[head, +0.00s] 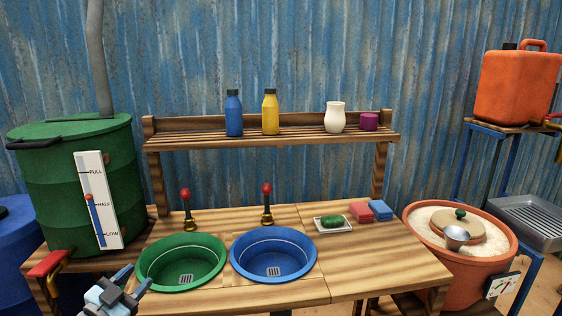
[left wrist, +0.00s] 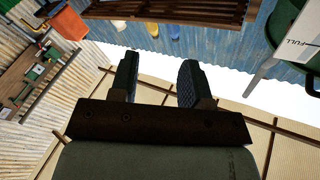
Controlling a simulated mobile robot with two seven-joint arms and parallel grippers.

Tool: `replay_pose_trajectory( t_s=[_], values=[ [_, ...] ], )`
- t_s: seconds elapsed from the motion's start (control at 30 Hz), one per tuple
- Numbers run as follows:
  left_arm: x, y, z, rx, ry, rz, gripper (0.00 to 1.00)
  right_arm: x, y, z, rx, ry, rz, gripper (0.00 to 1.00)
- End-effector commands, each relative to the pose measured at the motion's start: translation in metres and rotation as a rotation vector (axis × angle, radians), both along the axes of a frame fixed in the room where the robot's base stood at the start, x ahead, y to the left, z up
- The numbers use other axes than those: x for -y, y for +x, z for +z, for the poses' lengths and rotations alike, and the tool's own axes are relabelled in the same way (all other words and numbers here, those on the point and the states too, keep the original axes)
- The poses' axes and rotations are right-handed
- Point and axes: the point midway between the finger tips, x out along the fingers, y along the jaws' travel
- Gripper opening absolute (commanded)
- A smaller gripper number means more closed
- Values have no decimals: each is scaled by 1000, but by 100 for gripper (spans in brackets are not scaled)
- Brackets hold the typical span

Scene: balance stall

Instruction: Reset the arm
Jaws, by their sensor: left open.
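My left gripper (head: 122,283) shows at the lower left of the head view, in front of the green barrel and left of the green basin. It is open and empty; its two dark fingers stand apart in the left wrist view (left wrist: 157,80), with nothing between them. The wrist view is turned so that the shelf and blue wall appear at the top. My right gripper is in neither view.
A green basin (head: 158,276) and a blue basin (head: 247,272) sit in the wooden table (head: 375,268). The green barrel (head: 50,190) with a red-handled tap (head: 48,264) stands at left. Bottles stand on the shelf (head: 200,142). The table's right front is clear.

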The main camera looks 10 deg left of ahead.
Motion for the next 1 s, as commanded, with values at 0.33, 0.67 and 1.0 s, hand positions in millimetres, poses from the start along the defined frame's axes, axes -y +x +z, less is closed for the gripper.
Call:
replay_pose_trajectory(
  t_s=[0.33, 0.67, 1.0],
  values=[
    [85, -131, -169, -521, 85, -77, 43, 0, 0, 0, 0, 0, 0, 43],
    [127, -230, -230, -786, 117, -103, 43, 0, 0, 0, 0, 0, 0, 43],
    [180, -221, -221, -768, -117, -46, 43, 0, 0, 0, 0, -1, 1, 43]
  ],
)
